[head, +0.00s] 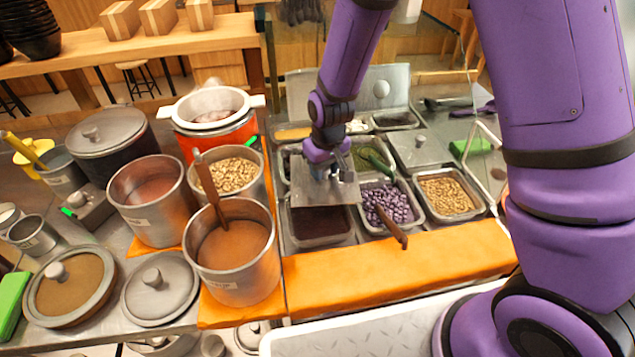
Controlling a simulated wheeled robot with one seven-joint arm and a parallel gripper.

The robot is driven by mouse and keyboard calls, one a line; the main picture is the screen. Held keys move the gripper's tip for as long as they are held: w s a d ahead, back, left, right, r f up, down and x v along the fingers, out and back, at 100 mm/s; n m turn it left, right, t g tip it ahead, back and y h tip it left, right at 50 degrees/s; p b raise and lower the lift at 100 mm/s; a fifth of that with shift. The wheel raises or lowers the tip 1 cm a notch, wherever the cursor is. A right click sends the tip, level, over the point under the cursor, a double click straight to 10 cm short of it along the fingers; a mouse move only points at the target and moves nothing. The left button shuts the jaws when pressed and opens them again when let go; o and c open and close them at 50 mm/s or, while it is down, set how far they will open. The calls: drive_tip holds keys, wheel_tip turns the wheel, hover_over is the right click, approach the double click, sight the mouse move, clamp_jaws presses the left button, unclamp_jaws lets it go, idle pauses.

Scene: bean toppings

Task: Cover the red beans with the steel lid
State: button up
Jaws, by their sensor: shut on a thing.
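My gripper (323,172) is shut on the flat steel lid (305,196) in the middle of the head view. The lid is held over the rear part of the front-left bin in the topping counter. That bin holds a dark reddish-brown filling, which looks like the red beans (320,224). The front part of the beans is uncovered. Whether the lid touches the bin's rim cannot be told. The gripper and wrist hide part of the lid and the bins behind it.
Pots (238,282) stand left. An orange cloth strip (400,265) lies in front.

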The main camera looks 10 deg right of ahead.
sight(318, 189)
drive_tip(key=s+a, duration=0.1)
drive_tip(key=s+f+n, duration=0.1)
drive_tip(key=s, duration=0.1)
drive_tip(key=shift+a, duration=0.4)
drive_tip(key=shift+s+a+f+n, duration=0.15)
drive_tip(key=shift+s+f+n, duration=0.15)
drive_tip(key=shift+s, duration=0.1)
drive_tip(key=shift+f, duration=3)
drive_tip(key=shift+f, duration=0.3)
drive_tip(key=o, duration=1.1)
drive_tip(key=shift+r, duration=0.1)
drive_tip(key=r, duration=0.7)
drive_tip(key=s+r, duration=0.1)
drive_tip(key=r, duration=0.2)
drive_tip(key=shift+d+r, duration=0.25)
drive_tip(key=shift+d, duration=0.1)
